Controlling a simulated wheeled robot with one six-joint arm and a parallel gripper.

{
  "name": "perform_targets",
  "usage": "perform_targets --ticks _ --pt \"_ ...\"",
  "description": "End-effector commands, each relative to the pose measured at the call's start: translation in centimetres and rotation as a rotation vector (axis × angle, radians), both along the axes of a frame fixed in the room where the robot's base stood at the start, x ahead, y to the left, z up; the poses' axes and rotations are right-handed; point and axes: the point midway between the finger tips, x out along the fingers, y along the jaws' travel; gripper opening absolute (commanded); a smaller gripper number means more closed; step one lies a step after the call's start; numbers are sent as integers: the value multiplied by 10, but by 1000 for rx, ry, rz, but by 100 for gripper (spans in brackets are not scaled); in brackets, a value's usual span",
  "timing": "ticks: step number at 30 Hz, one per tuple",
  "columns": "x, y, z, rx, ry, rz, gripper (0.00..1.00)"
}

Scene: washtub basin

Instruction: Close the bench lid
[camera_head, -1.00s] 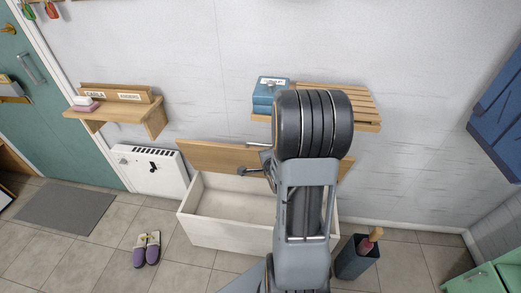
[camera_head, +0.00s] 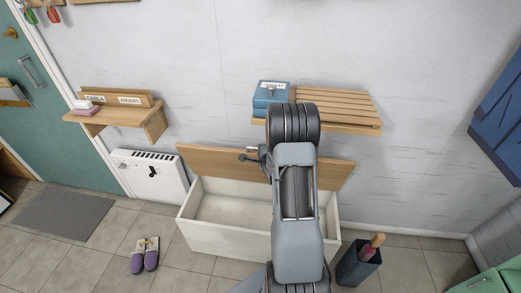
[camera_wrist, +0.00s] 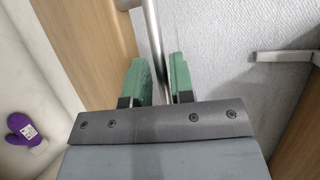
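The bench (camera_head: 225,238) is an open white box on the floor against the wall. Its wooden lid (camera_head: 215,160) stands raised at the back, near the wall. My gripper (camera_head: 257,153) is at the lid, partly hidden by my arm. In the wrist view, the two green fingers of my gripper (camera_wrist: 159,82) are apart. A metal bar (camera_wrist: 152,30), which seems fixed to the wooden lid (camera_wrist: 92,45), passes between them with small gaps showing. Whether the fingers touch it is unclear. My arm hides the right middle of the lid and bench.
A slatted shelf (camera_head: 345,108) with a blue box (camera_head: 270,95) is on the wall above the lid. A dark bin (camera_head: 357,264) stands right of the bench.

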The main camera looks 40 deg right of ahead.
Motion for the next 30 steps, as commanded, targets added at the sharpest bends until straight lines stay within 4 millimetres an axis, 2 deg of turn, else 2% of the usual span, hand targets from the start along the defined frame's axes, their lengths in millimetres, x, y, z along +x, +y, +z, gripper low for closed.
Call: perform_targets --ticks 6,17,24,30 --pt "14 -5 -5 0 0 0 22" --pt "17 -6 -5 -1 0 0 22" --pt "17 -6 -5 -1 0 0 0" --pt "17 -6 -5 -1 0 0 0"
